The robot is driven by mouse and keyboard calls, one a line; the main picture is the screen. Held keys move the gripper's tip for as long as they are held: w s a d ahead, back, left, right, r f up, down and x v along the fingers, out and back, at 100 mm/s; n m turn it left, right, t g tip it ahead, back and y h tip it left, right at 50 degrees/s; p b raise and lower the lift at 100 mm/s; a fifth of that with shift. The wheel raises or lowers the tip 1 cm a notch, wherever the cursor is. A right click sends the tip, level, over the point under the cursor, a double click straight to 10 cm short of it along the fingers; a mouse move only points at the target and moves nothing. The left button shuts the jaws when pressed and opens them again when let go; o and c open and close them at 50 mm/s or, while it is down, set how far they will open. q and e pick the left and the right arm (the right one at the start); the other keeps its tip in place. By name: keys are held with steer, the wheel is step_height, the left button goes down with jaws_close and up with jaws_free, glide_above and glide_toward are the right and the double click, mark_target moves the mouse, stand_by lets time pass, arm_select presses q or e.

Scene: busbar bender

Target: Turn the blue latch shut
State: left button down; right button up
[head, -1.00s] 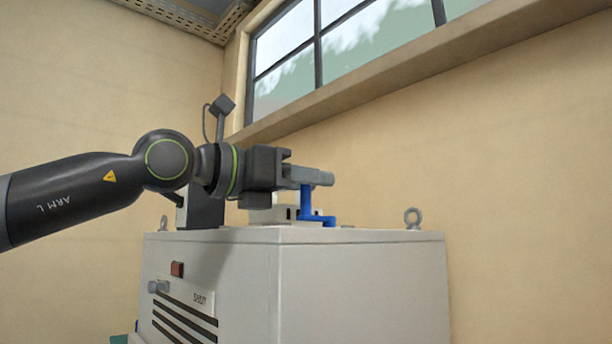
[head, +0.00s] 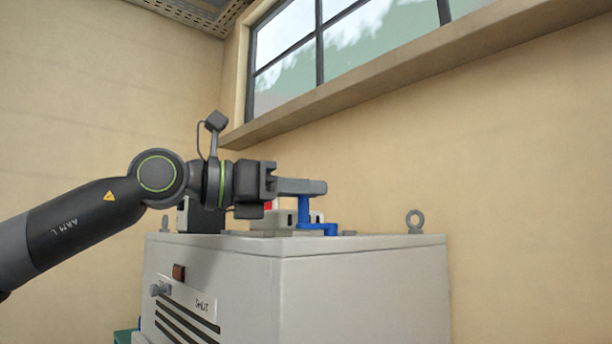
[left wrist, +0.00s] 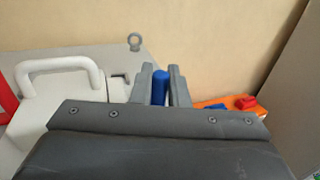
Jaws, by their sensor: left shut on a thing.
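The blue latch (head: 304,212) stands on top of the pale grey cabinet, with an upright part and a low arm reaching right to a foot on the cabinet top. My left gripper (head: 318,187) comes in from the left and is shut on the upper end of the upright, which its fingers mostly hide in the head view. In the left wrist view the blue latch's rounded post (left wrist: 160,88) stands between the two grey fingers of my left gripper (left wrist: 160,74). My right gripper is not in view.
The cabinet (head: 370,290) has a grey lifting eye (head: 415,222) at its back right and a small lever (head: 160,289) on its front. In the left wrist view, a white handle (left wrist: 58,66) is at left and an orange part (left wrist: 215,103) at right. A wall stands behind.

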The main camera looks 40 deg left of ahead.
arm_select(q)
steer(key=shift+w+a+r+m+g+h+p, duration=0.1)
steer(key=shift+a+m+g+h+p, duration=0.1)
steer(key=shift+m+g+h+p, duration=0.25)
steer(key=shift+w+a+r+m+g+h+p, duration=0.15)
steer(key=shift+m+g+h+p, duration=0.1)
steer(key=shift+h, duration=0.4)
steer(key=shift+a+f+m+h, duration=0.1)
steer(key=shift+f+m+h, duration=0.1)
steer(key=shift+m+h, duration=0.2)
steer(key=shift+g, duration=0.3)
steer(key=c, duration=1.5)
jaws_free()
steer(key=shift+s+f, duration=0.1)
